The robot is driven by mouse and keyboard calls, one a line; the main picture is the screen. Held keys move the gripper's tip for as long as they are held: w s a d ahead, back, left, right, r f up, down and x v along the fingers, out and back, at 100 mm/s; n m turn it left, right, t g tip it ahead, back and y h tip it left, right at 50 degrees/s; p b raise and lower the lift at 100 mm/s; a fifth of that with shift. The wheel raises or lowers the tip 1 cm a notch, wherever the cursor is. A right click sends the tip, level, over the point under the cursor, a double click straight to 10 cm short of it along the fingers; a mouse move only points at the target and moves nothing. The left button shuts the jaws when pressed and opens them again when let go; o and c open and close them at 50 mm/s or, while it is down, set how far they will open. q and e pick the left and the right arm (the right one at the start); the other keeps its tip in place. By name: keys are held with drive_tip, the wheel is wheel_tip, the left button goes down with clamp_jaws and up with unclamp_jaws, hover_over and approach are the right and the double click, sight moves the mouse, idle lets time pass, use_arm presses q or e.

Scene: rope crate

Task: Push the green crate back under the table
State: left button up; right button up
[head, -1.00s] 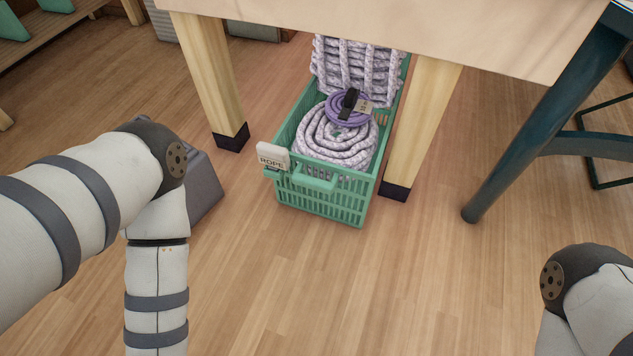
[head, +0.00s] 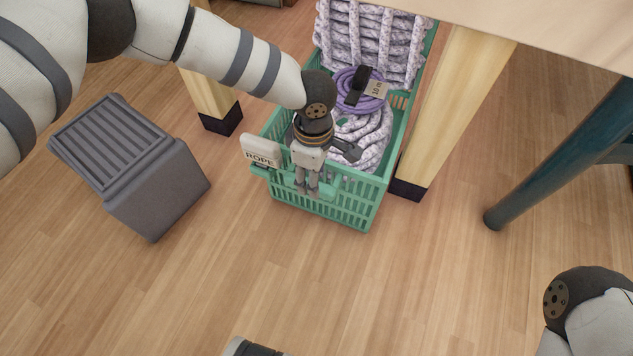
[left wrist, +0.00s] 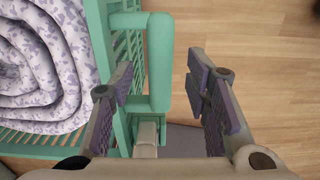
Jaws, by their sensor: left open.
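The green crate (head: 338,212) stands on the wooden floor between two table legs, with its front end sticking out from under the tabletop. It holds coiled white-and-purple rope (head: 372,135) and a smaller purple coil (head: 358,92). A ROPE tag (head: 260,151) hangs at its front left. My left gripper (head: 307,188) points down at the crate's front handle and hides part of it. In the left wrist view the green handle (left wrist: 160,60) lies between the open fingers (left wrist: 162,88), with no grip on it. My right gripper is not in view.
Wooden table legs stand close by the crate, one at left (head: 212,105) and one at right (head: 440,110). A grey ridged box (head: 150,185) sits on the floor to the left. A dark blue slanted leg (head: 560,160) is at right. The floor in front is clear.

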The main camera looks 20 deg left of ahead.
use_arm(q)
wheel_tip(320, 180, down, 4)
drive_tip(key=shift+r+b, duration=0.2)
drive_tip(key=shift+b, duration=0.2)
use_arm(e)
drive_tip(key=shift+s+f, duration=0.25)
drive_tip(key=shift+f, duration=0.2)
use_arm(q)
clamp_jaws()
drive_tip(key=shift+w, duration=0.1)
